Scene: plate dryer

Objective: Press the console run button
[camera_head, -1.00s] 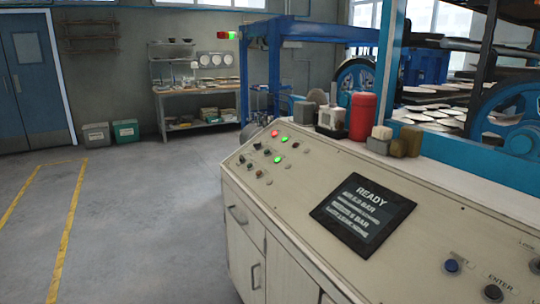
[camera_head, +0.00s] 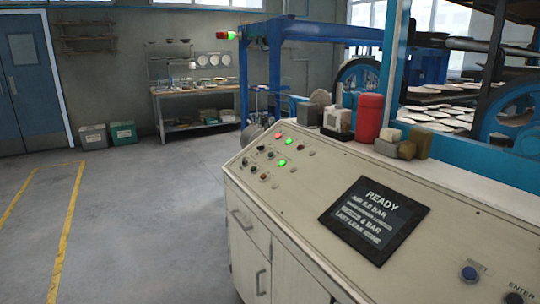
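The console (camera_head: 300,210) is a cream cabinet with a sloped top, running from the middle to the lower right. Its dark screen (camera_head: 375,220) reads READY with lines of smaller text. At its far left end is a cluster of small buttons and lamps (camera_head: 265,160), including lit green lamps (camera_head: 282,162) and a red one (camera_head: 278,135). I cannot read which button is run. Neither gripper is in view.
A red canister (camera_head: 368,118) and small blocks (camera_head: 387,147) stand along the console's back edge. Behind is a blue-framed dryer (camera_head: 480,150) with pale plates. A workbench (camera_head: 195,90), bins (camera_head: 123,132) and a blue door (camera_head: 30,75) are far left. The left floor is clear.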

